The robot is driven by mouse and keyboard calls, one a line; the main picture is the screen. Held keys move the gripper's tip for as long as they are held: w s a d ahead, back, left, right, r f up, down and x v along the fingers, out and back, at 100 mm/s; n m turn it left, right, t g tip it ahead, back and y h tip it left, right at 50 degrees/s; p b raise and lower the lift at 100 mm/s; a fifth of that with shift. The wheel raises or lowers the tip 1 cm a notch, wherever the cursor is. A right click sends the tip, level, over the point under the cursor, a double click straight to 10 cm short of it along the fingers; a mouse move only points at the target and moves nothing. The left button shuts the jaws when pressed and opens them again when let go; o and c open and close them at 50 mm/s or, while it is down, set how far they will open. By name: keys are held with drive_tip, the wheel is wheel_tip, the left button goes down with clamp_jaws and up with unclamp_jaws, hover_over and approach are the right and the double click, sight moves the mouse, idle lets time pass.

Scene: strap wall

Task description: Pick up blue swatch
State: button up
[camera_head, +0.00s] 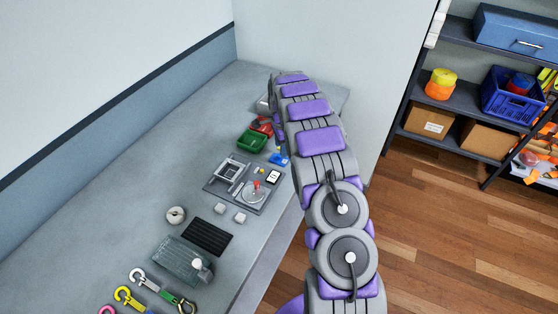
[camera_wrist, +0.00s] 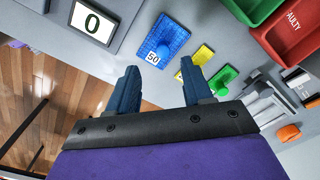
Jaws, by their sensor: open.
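The blue swatch (camera_wrist: 170,36) lies flat on the grey bench top in the wrist view, with a white "50" label at its lower end. It also shows as a small blue patch (camera_head: 279,158) beside my arm in the head view. My gripper (camera_wrist: 160,67) is open and empty, its two dark fingers apart. In the wrist view the blue swatch lies just beyond the fingertips, roughly in line with the gap between them. A yellow swatch (camera_wrist: 203,55) and a green swatch (camera_wrist: 223,78) lie to its right. My arm hides the gripper in the head view.
A display reading "0" (camera_wrist: 93,22) lies left of the blue swatch in the wrist view. A green bin (camera_wrist: 252,8) and a red bin (camera_wrist: 292,34) stand to the right. Coloured straps (camera_head: 130,296) and a dark ribbed mat (camera_head: 207,237) lie on the near bench.

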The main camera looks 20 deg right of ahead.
sight(279, 157)
drive_tip(key=f, duration=0.1)
drive_tip(key=f+b, duration=0.1)
drive_tip(key=f, duration=0.3)
drive_tip(key=shift+w+a, duration=0.25)
drive_tip(key=shift+w, duration=0.1)
drive_tip(key=shift+r, duration=0.1)
clamp_jaws()
